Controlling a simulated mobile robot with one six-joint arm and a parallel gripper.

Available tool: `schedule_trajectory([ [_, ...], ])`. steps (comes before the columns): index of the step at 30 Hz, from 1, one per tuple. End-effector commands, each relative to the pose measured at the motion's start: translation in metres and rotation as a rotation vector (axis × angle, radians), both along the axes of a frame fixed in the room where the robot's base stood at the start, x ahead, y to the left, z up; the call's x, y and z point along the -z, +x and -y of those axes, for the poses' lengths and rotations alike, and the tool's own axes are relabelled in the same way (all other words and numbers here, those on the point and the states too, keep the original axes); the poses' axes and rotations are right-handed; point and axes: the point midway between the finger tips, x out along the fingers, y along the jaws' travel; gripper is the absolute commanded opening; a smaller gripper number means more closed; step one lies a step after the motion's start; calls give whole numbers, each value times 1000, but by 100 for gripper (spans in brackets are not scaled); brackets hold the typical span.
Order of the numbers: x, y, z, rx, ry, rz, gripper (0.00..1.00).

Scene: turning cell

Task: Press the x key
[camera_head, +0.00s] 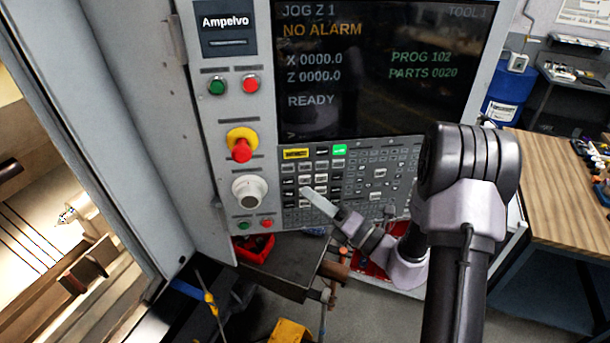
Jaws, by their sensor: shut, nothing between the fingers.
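The control panel's keypad (386,158) sits below the screen, with rows of small dark keys, a yellow key and a lit green key along its top. The lettering is too small to read, so I cannot tell which key is x. My gripper (308,194) is shut and empty, its tip in front of the lower left keys and hiding some of them. I cannot tell whether it touches a key. The screen (375,95) reads JOG Z 1, NO ALARM, X 0000.0, Z 0000.0 and READY.
Left of the keypad are a red emergency stop (241,151) on a yellow collar and a white dial (249,191). Below is a dark cart (285,269) with a red bin (254,248). A wooden bench (552,182) stands right; the lathe's open interior is left.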

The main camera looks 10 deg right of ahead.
Motion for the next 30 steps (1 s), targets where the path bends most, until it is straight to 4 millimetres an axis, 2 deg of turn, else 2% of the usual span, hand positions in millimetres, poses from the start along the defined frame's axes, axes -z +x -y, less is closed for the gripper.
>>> schedule_trajectory([
  [7,0,14,1,-1,0,0,0],
  [30,0,14,1,-1,0,0,0],
])
